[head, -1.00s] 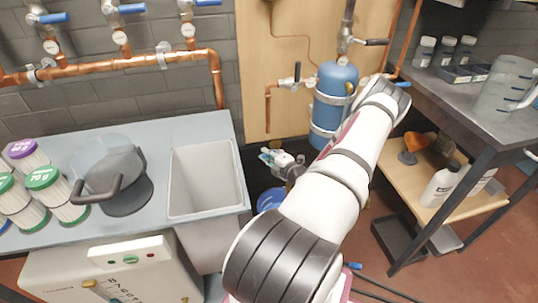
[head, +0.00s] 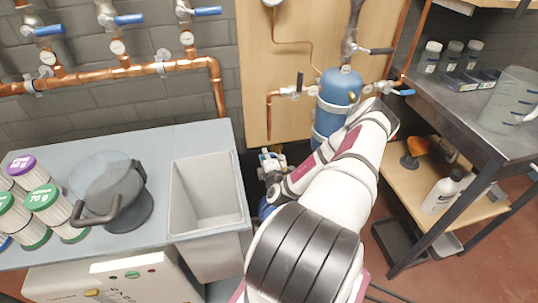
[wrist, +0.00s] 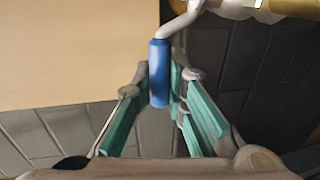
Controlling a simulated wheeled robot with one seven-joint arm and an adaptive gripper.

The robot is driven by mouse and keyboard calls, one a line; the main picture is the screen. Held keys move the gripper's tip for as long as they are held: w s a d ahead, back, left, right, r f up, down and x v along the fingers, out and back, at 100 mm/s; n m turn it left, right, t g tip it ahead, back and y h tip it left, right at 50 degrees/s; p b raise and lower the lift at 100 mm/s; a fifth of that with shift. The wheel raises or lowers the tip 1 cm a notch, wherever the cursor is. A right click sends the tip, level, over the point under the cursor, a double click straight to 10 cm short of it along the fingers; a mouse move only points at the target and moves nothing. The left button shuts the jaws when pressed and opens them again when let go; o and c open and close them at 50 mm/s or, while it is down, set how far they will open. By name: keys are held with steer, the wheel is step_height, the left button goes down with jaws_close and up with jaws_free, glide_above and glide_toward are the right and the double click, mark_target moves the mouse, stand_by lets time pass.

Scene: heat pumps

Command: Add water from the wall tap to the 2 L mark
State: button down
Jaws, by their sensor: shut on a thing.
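In the wrist view my gripper (wrist: 159,84), with its teal fingers, is shut on a blue lever handle (wrist: 159,62). The handle hangs upright from a pale bent lever that leads to a brass fitting (wrist: 298,8) at the upper right. In the head view my forearm folds back to the left, and my gripper (head: 272,163) is partly hidden beside the lower wood panel. Which tap the held handle belongs to is hidden there. A clear jug with marks (head: 508,100) stands on the right bench. No water stream is visible.
A grey open sink (head: 205,197) stands left of my arm. A blue tank (head: 337,95) and copper pipes are on the wall. The dark bench (head: 455,110) is right.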

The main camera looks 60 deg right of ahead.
steer(key=c, duration=1.6)
jaws_free()
steer(key=v, duration=1.2)
steer(key=shift+d+r, duration=0.1)
